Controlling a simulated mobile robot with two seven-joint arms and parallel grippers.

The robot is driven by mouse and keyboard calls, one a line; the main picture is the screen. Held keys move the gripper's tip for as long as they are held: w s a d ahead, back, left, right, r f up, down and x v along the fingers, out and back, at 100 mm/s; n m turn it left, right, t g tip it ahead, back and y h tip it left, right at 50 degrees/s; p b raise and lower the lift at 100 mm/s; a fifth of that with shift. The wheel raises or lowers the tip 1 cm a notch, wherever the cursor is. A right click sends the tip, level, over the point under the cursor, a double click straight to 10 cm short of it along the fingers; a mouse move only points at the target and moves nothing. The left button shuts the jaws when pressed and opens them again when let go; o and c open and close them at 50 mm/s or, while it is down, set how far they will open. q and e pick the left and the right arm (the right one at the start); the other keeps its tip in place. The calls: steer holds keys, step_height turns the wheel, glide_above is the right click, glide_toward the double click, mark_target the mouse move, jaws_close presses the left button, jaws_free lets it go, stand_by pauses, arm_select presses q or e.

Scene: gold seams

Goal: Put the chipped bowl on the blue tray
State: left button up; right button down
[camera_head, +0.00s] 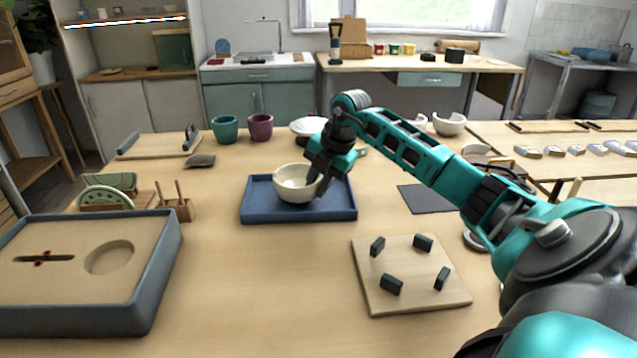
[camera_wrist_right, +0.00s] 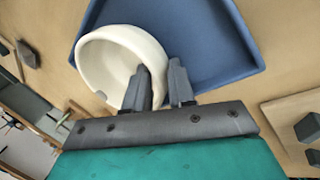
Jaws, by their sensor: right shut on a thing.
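The cream bowl (camera_head: 293,184) is at the blue tray (camera_head: 330,208), over its left and middle part. I cannot tell for sure whether its base touches the tray floor. My right gripper (camera_head: 318,182) is shut on the bowl's right rim. In the right wrist view the bowl (camera_wrist_right: 104,62) shows a notch in its rim, and my gripper's fingers (camera_wrist_right: 157,84) pinch its wall. The tray (camera_wrist_right: 215,50) lies beneath and beside it there. My left gripper is not in view.
A wooden board with dark pegs (camera_head: 400,290) lies in front right of the tray. A grey-rimmed box (camera_head: 160,262) stands at the front left. Teal (camera_head: 225,128) and purple (camera_head: 260,126) cups stand behind the tray. A dark mat (camera_head: 425,199) lies to the right.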

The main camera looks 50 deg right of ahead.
steer(key=c, duration=1)
jaws_free()
steer(key=shift+f, duration=0.1)
steer(key=shift+o, duration=0.2)
steer(key=p+v, duration=0.1)
steer(key=v, duration=1.1)
steer(key=shift+p, duration=0.35)
